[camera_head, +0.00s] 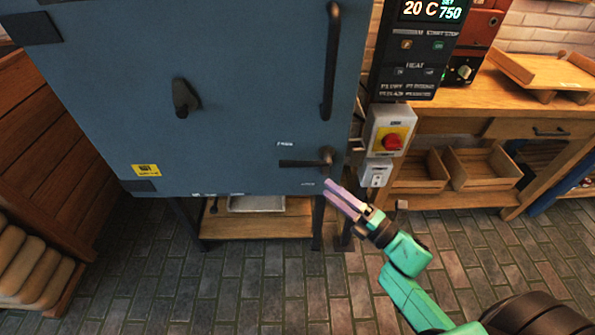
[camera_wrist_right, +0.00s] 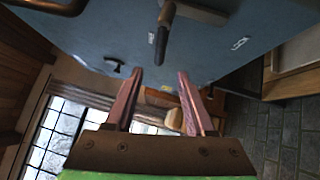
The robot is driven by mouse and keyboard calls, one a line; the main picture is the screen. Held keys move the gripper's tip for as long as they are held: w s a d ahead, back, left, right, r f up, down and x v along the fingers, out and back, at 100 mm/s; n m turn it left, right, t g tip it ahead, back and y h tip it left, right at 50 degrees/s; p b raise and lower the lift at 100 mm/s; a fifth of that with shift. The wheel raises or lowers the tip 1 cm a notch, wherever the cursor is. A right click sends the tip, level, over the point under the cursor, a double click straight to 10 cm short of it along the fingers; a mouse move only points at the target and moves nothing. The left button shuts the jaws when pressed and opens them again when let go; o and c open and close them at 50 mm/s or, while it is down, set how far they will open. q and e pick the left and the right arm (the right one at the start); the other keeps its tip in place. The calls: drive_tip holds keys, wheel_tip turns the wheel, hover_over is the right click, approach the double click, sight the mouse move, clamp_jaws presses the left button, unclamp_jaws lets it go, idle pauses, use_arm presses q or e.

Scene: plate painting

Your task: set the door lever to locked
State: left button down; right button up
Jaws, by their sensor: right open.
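The door lever (camera_head: 302,163) is a dark bar on the lower right of the blue-grey kiln door (camera_head: 240,80). It lies about level, pointing left from its pivot near the door's right edge. Small pale labels sit above and below it, too small to read surely. My right gripper (camera_head: 335,191), with pinkish fingers, is just below and right of the lever, apart from it in the picture. In the right wrist view its fingers (camera_wrist_right: 158,76) are spread and empty, with a dark bar (camera_wrist_right: 163,40), likely the lever, beyond them. My left gripper is not in view.
A long vertical door handle (camera_head: 331,62) is above the lever. A switch box with a red knob (camera_head: 392,142) and a control panel (camera_head: 414,50) are to the right. A wooden bench (camera_head: 460,107) stands further right. Brick floor (camera_head: 230,290) is open in front.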

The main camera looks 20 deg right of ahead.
sight(298, 164)
drive_tip(key=p+x, duration=0.1)
drive_tip(key=x, duration=1.1)
clamp_jaws()
idle(0.8)
